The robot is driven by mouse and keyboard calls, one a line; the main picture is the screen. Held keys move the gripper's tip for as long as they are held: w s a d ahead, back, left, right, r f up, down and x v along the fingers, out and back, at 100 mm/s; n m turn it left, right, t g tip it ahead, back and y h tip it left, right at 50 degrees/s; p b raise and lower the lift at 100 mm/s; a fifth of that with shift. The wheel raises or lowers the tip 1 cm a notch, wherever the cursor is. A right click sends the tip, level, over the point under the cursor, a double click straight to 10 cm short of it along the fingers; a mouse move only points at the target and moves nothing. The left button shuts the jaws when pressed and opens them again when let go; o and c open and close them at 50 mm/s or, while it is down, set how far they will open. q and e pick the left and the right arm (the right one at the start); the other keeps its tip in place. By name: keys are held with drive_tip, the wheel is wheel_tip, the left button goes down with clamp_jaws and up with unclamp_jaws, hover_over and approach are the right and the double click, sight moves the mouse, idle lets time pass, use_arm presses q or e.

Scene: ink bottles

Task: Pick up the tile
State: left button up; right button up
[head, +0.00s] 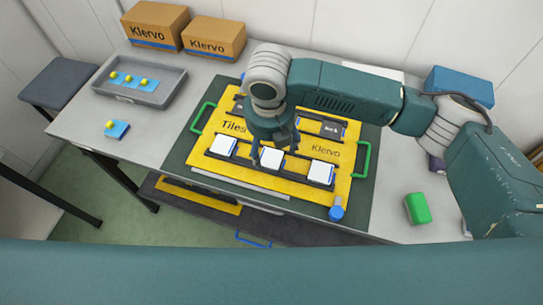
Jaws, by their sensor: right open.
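A yellow board (245,167) marked "Tiles" and "Klervo" lies on a dark green mat. Three white, square tiles sit in a row along its front half: a left one (224,146), a middle one (271,159) and a right one (320,172). My right gripper (272,150) points down over the board, open, at the middle tile. Its fingers show just behind and above that tile; I cannot tell whether they touch it. My right arm and wrist hide part of the board's back half. My left gripper is not in view.
A grey tray (165,95) holds blue pieces with yellow knobs. A similar blue piece (122,132) lies in front of it. Two cardboard boxes (155,28) stand behind. Green handles (367,160) flank the board. A blue-capped bottle (337,209) and green block (417,209) are at right.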

sight(271, 158)
drive_tip(key=f, duration=0.1)
drive_tip(key=f+p, duration=0.1)
drive_tip(key=f, duration=0.3)
drive_tip(key=shift+w+p, duration=0.25)
drive_tip(key=shift+p, duration=0.15)
drive_tip(key=shift+f, duration=0.25)
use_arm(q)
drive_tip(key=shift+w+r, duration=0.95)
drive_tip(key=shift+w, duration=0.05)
use_arm(e)
drive_tip(key=shift+w, duration=0.1)
drive_tip(key=shift+c, duration=1.3)
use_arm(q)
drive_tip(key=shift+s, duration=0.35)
use_arm(e)
drive_tip(key=c, duration=1.5)
